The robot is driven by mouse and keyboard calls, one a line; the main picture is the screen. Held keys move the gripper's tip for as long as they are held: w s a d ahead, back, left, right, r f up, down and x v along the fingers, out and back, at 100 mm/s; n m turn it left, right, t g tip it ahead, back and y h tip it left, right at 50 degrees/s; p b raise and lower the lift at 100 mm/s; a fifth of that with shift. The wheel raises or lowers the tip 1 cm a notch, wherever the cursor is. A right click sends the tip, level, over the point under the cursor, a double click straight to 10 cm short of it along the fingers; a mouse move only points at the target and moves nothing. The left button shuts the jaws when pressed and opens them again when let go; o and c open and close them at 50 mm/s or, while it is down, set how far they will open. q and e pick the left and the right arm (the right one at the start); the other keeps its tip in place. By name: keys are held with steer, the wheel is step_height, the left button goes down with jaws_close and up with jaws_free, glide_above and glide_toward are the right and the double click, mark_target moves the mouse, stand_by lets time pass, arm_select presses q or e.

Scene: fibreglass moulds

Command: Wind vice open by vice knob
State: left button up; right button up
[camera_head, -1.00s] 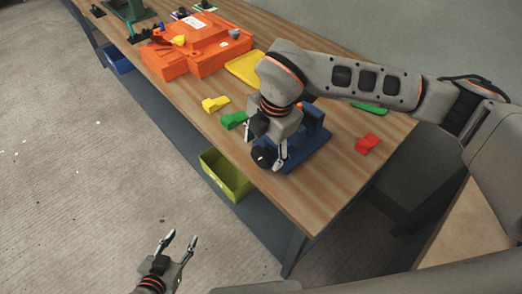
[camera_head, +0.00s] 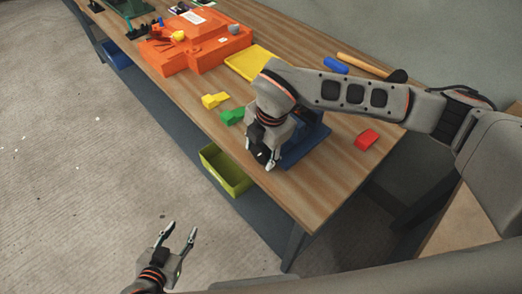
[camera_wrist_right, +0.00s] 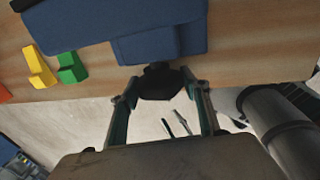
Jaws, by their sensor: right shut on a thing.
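The blue vice (camera_head: 308,143) sits near the front edge of the wooden bench, partly hidden behind my right arm. In the right wrist view its blue body (camera_wrist_right: 150,45) is at the top, with the black vice knob (camera_wrist_right: 160,82) sticking out below it. My right gripper (camera_head: 262,160) is at the vice's front. Its fingers (camera_wrist_right: 161,92) stand on both sides of the knob and are shut on it. My left gripper (camera_head: 178,232) is open and empty over the floor, away from the bench.
On the bench (camera_head: 335,185) are an orange mould (camera_head: 195,50), a yellow tray (camera_head: 250,62), yellow (camera_head: 214,100), green (camera_head: 231,116) and red (camera_head: 367,139) blocks, and a hammer (camera_head: 365,66). A yellow-green bin (camera_head: 227,172) stands below the bench. The floor on the left is clear.

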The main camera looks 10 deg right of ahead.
steer(key=shift+w+a+r+g+h, duration=0.1)
steer(key=shift+w+g+h, duration=0.05)
steer(key=shift+g+h, duration=0.8)
steer(key=shift+w+g+h+b, duration=0.1)
steer(key=shift+g+h+b, duration=0.45)
steer(key=shift+g+h, duration=0.9)
steer(key=shift+g+y, duration=0.3)
steer(key=shift+g, duration=0.2)
steer(key=o, duration=1.1)
steer(key=v, duration=1.2)
